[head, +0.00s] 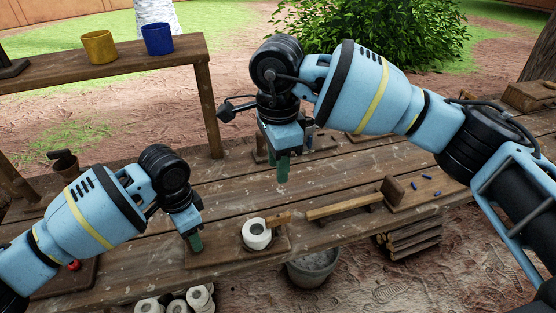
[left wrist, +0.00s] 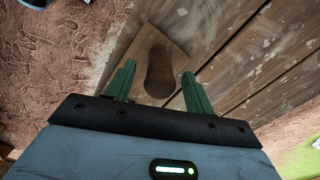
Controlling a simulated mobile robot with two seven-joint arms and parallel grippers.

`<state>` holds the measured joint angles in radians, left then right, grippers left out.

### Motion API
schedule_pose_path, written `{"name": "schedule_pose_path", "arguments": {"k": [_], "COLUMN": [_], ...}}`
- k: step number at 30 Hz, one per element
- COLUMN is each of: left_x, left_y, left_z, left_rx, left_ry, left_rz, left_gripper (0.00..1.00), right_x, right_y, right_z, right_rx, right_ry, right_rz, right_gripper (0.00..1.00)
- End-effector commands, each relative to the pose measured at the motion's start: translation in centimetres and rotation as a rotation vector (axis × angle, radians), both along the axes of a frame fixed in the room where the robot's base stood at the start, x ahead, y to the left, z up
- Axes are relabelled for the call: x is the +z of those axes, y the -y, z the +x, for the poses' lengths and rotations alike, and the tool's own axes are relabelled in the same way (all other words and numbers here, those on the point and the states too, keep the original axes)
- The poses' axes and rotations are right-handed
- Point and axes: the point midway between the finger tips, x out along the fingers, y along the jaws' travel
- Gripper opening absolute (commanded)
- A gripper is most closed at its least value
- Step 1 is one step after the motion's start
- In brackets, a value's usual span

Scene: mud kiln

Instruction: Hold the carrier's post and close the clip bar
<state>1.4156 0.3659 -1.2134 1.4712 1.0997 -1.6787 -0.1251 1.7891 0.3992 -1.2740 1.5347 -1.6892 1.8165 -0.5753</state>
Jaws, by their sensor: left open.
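My left gripper (head: 194,243) is low over the left end of a small wooden board (head: 225,252) at the table's front edge. In the left wrist view its green fingers (left wrist: 155,74) are open, one on each side of a dark brown rounded post (left wrist: 160,75) on a wooden base (left wrist: 134,70); I cannot tell whether they touch it. A white ring-like roll (head: 256,236) stands on the board to the right, with a small wooden piece (head: 278,218) beside it. My right gripper (head: 282,168) points down above the table, behind the roll; its finger gap is unclear. I cannot identify the clip bar for certain.
A wooden bar (head: 340,207) with an upright block (head: 392,190) lies to the right, near small blue pieces (head: 427,177). A grey bucket (head: 313,268) stands below the front edge. Yellow (head: 99,47) and blue (head: 158,38) cups stand on a raised shelf.

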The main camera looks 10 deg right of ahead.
Motion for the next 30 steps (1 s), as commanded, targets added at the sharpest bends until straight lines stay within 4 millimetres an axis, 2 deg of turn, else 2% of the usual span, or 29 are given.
{"name": "schedule_pose_path", "arguments": {"k": [6, 13, 20, 30], "left_x": [4.6, 8.3, 9.7, 9.8], "left_y": [0.0, 0.0, 0.0, 0.0], "left_z": [0.1, 0.0, 0.0, 0.0], "left_rx": [-0.001, 0.0, 0.0, 0.0], "left_ry": [0.004, 0.002, 0.0, 0.0], "left_rz": [-0.002, -0.001, -0.001, -0.001], "left_gripper": [0.54, 0.54, 0.54, 0.54], "right_x": [0.0, 0.0, 0.0, 0.0], "right_y": [0.0, 0.0, 0.0, 0.0], "right_z": [0.0, 0.0, 0.0, 0.0], "right_rx": [0.0, 0.0, 0.0, 0.0], "right_ry": [0.0, 0.0, 0.0, 0.0], "right_rz": [0.0, 0.0, 0.0, 0.0], "right_gripper": [0.35, 0.35, 0.35, 0.35]}}
